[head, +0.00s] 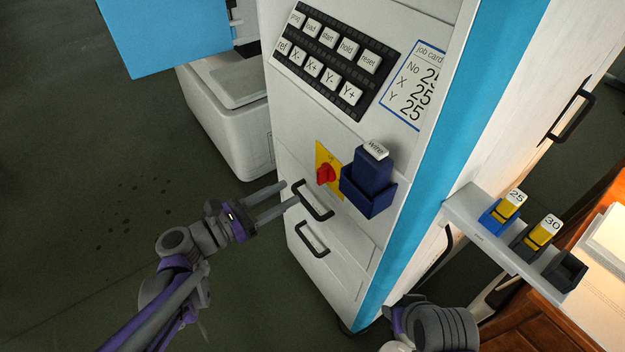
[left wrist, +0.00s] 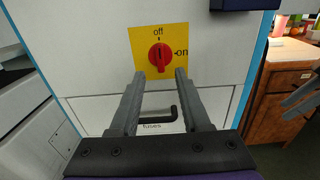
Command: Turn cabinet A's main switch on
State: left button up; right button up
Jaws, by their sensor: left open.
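The main switch is a red rotary knob (head: 326,174) on a yellow plate (head: 321,156) on the front of the white cabinet (head: 345,130). In the left wrist view, the knob (left wrist: 160,56) has its grip upright, in line with "off" above; "on" is to its right. No cabinet letter is legible. My left gripper (head: 289,192) is open and empty, just short of the panel, left of and below the knob. Its fingertips (left wrist: 160,73) appear on either side below the knob, apart from it. Grey finger-like parts, probably my right gripper (left wrist: 302,97), show at the right edge.
A blue holder with a "wire" block (head: 368,182) juts out right of the knob. Black drawer handles (head: 313,202) stick out below it. A keypad (head: 332,60) and job card are above. A shelf (head: 485,238) with "25" and "30" blocks is at the right.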

aim_at(318, 176)
pick_arm(q)
jog(key=x, duration=0.8)
jog(key=shift+d, duration=0.1)
grip_shut()
